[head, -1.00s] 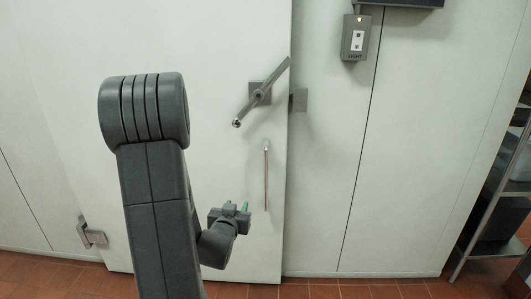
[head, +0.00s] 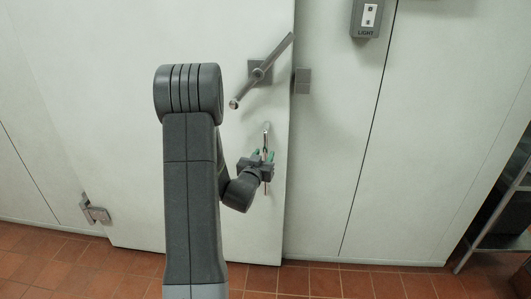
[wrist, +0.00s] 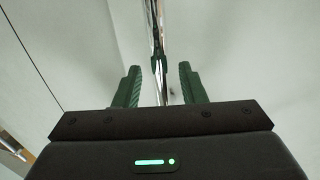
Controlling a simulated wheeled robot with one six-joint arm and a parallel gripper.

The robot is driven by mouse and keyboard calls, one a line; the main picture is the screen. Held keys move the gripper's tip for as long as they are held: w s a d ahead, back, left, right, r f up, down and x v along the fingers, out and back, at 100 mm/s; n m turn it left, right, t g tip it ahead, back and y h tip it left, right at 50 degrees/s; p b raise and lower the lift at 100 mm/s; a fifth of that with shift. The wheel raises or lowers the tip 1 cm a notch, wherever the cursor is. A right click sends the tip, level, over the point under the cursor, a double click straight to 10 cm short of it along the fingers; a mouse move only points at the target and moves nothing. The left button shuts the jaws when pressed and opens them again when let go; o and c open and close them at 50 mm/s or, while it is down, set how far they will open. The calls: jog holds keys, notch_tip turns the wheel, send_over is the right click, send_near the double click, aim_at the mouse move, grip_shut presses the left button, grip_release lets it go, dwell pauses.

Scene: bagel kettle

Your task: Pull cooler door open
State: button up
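The white cooler door (head: 240,225) fills the left and middle of the head view and looks shut or nearly so. A tilted lever latch (head: 262,71) sits near its right edge. Below it is a slim vertical pull handle (head: 266,131), whose lower part is mostly hidden by my gripper. My gripper (head: 262,156) is at the handle. In the wrist view, my gripper (wrist: 160,84) is open, with a green-padded finger on either side of the shiny handle bar (wrist: 155,25). Gaps show between bar and fingers.
A grey latch block (head: 303,81) is on the wall right of the door edge. A hinge (head: 95,213) is at the door's lower left. A light switch box (head: 368,17) is above right. A metal shelf (head: 497,215) stands far right. Tiled floor (head: 330,282) in front looks clear.

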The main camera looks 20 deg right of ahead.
jog(key=shift+x, duration=1.3)
jog(key=shift+c, duration=0.5)
grip_shut()
